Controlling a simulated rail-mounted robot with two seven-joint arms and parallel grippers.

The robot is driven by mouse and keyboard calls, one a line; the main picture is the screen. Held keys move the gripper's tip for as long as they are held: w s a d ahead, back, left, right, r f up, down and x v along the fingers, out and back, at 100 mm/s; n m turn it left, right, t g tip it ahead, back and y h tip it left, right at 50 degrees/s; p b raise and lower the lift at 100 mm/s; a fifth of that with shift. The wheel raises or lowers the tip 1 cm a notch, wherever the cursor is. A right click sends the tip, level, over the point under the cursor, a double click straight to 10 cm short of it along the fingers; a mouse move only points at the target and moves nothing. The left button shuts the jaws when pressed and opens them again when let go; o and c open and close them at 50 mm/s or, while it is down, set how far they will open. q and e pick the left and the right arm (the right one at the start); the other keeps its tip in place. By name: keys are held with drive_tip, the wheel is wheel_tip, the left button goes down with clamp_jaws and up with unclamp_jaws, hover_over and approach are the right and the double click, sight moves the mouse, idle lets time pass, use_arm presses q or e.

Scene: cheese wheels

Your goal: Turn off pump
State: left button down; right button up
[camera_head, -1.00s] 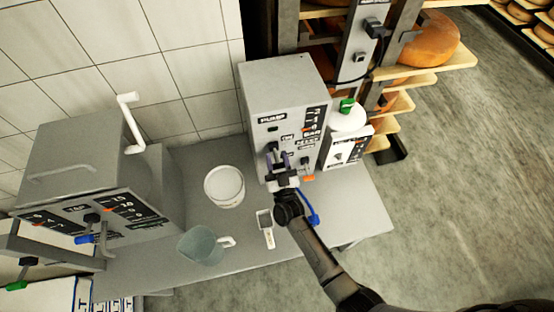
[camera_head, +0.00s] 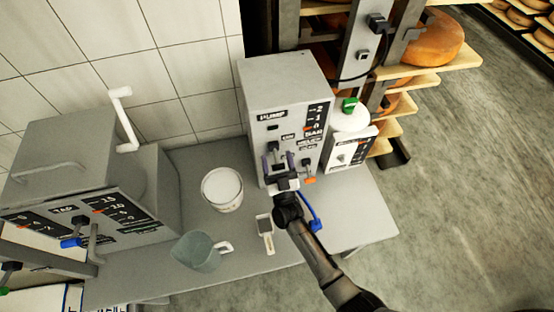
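The pump (camera_head: 284,85) is a grey box labelled PUMP, standing on the grey table against the tiled wall. Its front carries a scale, small labels and switches, including a lever with an orange tip (camera_head: 309,181) at the lower right. My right gripper (camera_head: 278,162) is at the lower left of the pump's front, its two dark fingers apart and pointing at the panel. A small dark control (camera_head: 276,148) shows by the fingertips; whether they touch it I cannot tell.
A TAP box (camera_head: 85,185) is at the left. A white canister (camera_head: 348,117) stands right of the pump, before shelves with cheese wheels (camera_head: 434,38).

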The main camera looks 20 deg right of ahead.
drive_tip(key=shift+s, duration=0.1)
drive_tip(key=shift+s+f, duration=0.15)
drive_tip(key=shift+f, duration=0.05)
drive_tip(key=v, duration=1.3)
drive_tip(key=shift+s+b, duration=0.2)
drive_tip(key=shift+b, duration=0.15)
drive_tip(key=shift+w+y, duration=0.1)
drive_tip(key=shift+y, duration=0.2)
